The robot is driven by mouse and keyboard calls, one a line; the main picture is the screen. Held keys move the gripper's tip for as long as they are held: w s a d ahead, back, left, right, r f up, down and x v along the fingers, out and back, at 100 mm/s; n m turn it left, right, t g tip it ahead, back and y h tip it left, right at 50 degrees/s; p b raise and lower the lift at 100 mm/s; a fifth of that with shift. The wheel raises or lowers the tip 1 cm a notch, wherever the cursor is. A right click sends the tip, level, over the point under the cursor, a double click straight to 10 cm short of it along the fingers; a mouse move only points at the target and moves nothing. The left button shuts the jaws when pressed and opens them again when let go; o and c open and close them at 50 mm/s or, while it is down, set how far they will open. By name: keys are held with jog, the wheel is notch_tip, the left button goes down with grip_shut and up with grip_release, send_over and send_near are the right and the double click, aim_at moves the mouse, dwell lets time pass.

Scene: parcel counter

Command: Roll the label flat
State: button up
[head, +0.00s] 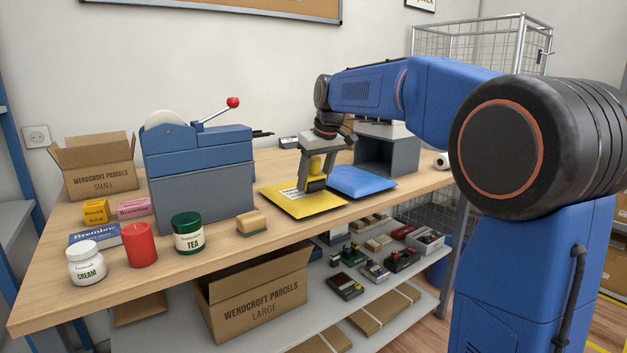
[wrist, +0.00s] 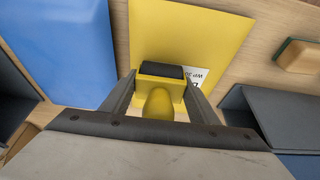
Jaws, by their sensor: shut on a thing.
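My gripper (head: 318,165) is shut on a yellow hand roller (head: 315,182) with a dark roll. In the wrist view, my gripper (wrist: 160,92) has a finger on each side of the yellow roller (wrist: 160,98), and its dark roll lies against or just above the yellow mailer. The yellow mailer (head: 325,207) lies flat on the counter; it also fills the upper middle of the wrist view (wrist: 190,30). The white label (head: 291,193) is on the mailer, partly hidden by the roller; a printed corner of the label (wrist: 196,76) shows in the wrist view.
A blue mailer (head: 360,181) lies close to the right of the yellow one. A grey open box (head: 405,158) stands behind it. A blue-grey dispenser (head: 200,175) with a red-knobbed lever and a wooden block (head: 251,222) stand to the left. A green tea tin (head: 187,233) is near the front edge.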

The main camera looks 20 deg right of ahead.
aim_at(314, 158)
jog(key=shift+r, duration=2.85)
